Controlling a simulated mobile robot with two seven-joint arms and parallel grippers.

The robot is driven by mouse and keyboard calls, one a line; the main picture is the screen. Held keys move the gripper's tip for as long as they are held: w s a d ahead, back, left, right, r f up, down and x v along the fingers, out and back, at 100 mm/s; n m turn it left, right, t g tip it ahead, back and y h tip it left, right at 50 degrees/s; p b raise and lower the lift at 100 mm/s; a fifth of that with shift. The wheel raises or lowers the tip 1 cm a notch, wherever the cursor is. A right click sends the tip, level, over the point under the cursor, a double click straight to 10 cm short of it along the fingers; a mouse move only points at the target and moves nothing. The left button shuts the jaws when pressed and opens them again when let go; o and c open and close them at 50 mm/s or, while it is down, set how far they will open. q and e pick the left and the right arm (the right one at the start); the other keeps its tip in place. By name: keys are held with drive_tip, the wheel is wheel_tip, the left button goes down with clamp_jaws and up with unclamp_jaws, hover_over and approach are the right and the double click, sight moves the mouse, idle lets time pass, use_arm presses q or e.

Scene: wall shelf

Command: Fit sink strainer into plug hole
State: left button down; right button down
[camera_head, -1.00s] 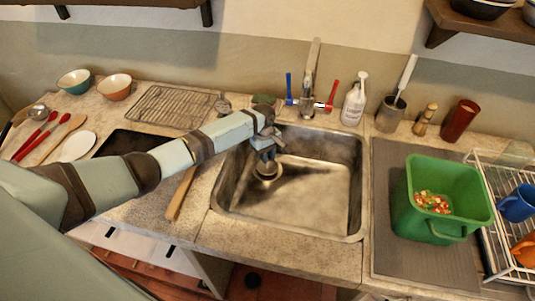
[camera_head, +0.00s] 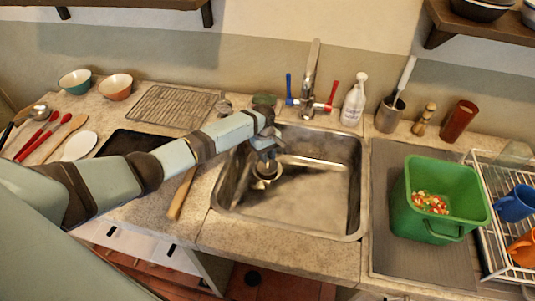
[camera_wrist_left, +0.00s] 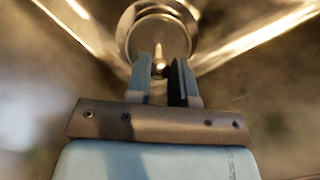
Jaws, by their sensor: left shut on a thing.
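The steel sink (camera_head: 315,208) is set into the stone counter. My left gripper (camera_head: 266,160) reaches down into its left half. In the left wrist view the gripper (camera_wrist_left: 165,68) is shut on the small knob of the round metal sink strainer (camera_wrist_left: 160,52). The strainer (camera_head: 267,171) shows in the head view as a round metal shape just below the fingers. The plug hole is not clearly told apart from it, and I cannot tell whether the strainer is in the hole or above it. My right gripper is not in view.
The tap (camera_head: 309,80) with blue and red handles stands behind the sink. A soap bottle (camera_head: 354,100) and utensil pot (camera_head: 390,115) are to its right. A green tub (camera_head: 440,195) stands on the drainer at right. A wooden-handled tool (camera_head: 182,193) lies left of the sink.

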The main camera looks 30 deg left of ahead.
use_arm(q)
drive_tip(key=shift+f+b, duration=0.55)
drive_tip(key=shift+f, duration=0.65)
drive_tip(key=c, duration=0.9)
unclamp_jaws()
drive_tip(key=r, duration=0.4)
drive_tip(key=a+r, duration=0.1)
drive_tip(key=r, duration=0.4)
drive_tip(key=w+a+r, duration=0.1)
drive_tip(key=r, duration=0.3)
drive_tip(key=shift+r+p, duration=0.35)
